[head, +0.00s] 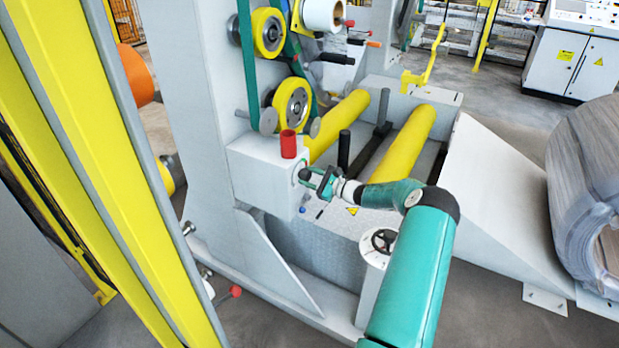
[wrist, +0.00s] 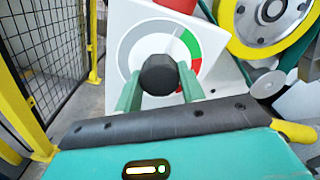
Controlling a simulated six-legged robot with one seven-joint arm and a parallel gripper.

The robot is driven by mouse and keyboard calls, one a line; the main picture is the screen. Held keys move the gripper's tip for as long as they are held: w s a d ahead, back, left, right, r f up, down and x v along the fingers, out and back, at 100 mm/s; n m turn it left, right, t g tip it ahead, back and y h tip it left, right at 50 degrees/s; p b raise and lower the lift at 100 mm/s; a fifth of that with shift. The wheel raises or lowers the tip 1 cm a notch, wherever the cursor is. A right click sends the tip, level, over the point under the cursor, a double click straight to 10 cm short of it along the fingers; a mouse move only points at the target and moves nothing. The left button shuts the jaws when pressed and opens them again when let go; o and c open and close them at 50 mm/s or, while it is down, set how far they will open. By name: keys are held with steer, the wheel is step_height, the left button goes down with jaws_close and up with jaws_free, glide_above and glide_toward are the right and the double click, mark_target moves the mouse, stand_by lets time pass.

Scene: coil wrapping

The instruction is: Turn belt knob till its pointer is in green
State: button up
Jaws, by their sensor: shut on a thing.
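The black belt knob (wrist: 159,74) sits in the middle of a white dial face with a ring-shaped scale (wrist: 128,48). The scale is mostly grey, with a green band (wrist: 189,43) at the upper right and a red band (wrist: 196,72) below it. A thin pointer line (wrist: 178,33) shows at the grey–green border; I cannot tell if it lies inside the green. My gripper (wrist: 159,84) is shut on the knob, one green finger on each side. In the head view my gripper (head: 314,177) reaches the white box (head: 262,172), hiding most of the dial.
A red cylinder (head: 288,144) stands on top of the box. Yellow rollers (head: 404,143) lie to the right, and a yellow wheel (head: 291,104) with a green belt is above. Yellow posts (head: 80,130) rise at left.

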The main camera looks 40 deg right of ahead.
steer(key=m, duration=0.6)
steer(key=shift+s+m, duration=0.1)
steer(key=shift+m, duration=0.2)
stand_by(0.4)
steer(key=o, duration=1)
steer(key=v, duration=1.3)
steer(key=shift+s+d, duration=0.1)
steer(key=shift+s, duration=0.3)
steer(key=shift+s, duration=0.1)
